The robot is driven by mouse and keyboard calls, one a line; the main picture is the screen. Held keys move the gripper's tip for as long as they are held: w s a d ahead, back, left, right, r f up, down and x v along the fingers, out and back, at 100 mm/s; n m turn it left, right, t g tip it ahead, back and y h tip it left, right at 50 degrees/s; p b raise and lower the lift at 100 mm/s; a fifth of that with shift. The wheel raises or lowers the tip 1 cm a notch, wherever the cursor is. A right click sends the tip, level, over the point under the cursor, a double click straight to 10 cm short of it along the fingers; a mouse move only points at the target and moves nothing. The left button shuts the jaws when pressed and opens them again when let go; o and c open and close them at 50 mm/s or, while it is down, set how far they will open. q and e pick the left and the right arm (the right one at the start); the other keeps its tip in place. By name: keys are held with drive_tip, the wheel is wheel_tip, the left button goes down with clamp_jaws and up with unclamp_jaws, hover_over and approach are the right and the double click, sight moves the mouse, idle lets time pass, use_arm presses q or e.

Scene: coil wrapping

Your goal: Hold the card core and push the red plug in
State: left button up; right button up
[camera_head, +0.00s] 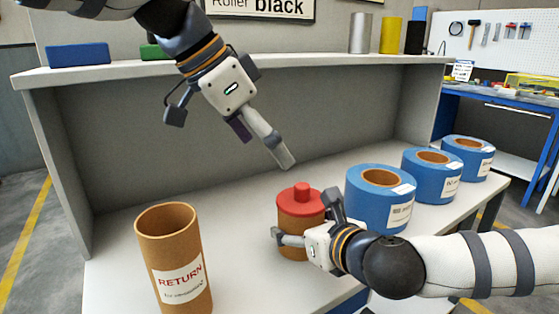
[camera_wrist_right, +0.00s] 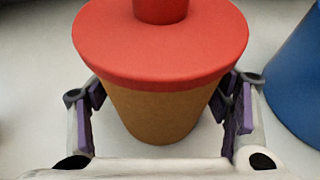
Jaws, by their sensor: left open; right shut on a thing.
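The brown card core (camera_head: 291,222) stands upright on the grey bench, and its side also shows in the right wrist view (camera_wrist_right: 155,112). The red plug (camera_head: 301,202) sits on top of it, with its wide flange covering the core's rim and a knob upward; it fills the top of the wrist view (camera_wrist_right: 160,50). No gap shows under the flange, but how deep the plug sits is hidden. My right gripper (camera_head: 307,225) is shut around the core, a purple-padded finger on each side. My left gripper (camera_head: 285,161) is open and empty, above and slightly left of the plug.
A tall cardboard tube marked RETURN (camera_head: 172,262) stands at front left. Blue coils (camera_head: 378,205), (camera_head: 431,180), (camera_head: 467,162) stand in a row to the right, the nearest close to my right gripper. A shelf (camera_head: 300,64) runs behind.

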idle(0.3)
drive_tip(key=o, duration=1.3)
